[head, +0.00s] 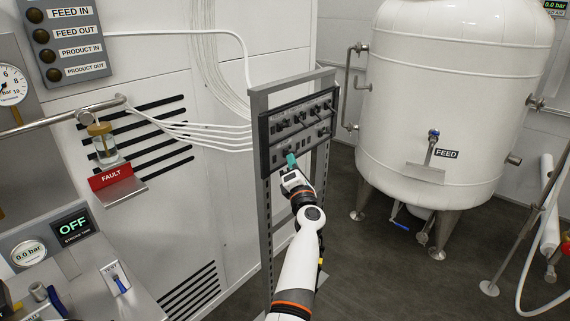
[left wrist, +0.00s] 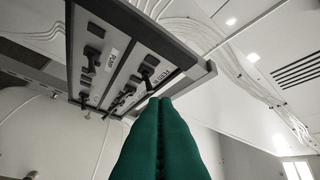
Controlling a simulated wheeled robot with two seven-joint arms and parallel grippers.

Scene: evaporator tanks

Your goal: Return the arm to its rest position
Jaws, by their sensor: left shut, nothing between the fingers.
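My left gripper (head: 291,160) has green fingers. It is shut and empty, raised in front of the lower part of the dark switch panel (head: 268,134). The left wrist view shows the shut fingers (left wrist: 160,104) pointing up toward the panel's edge, with the panel (left wrist: 118,66) and its black rotary switches beyond. I cannot tell whether the fingertips touch the panel. My left arm (head: 299,262) reaches up from the bottom of the head view, stretched forward. My right gripper is not in view.
A grey upright frame (head: 258,215) carries the panel. A white tank marked FEED (head: 445,100) stands on legs at the right. A white cabinet wall (head: 200,70) is at the left, with a FAULT sign (head: 110,177). Dark floor (head: 375,270) between frame and tank is clear.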

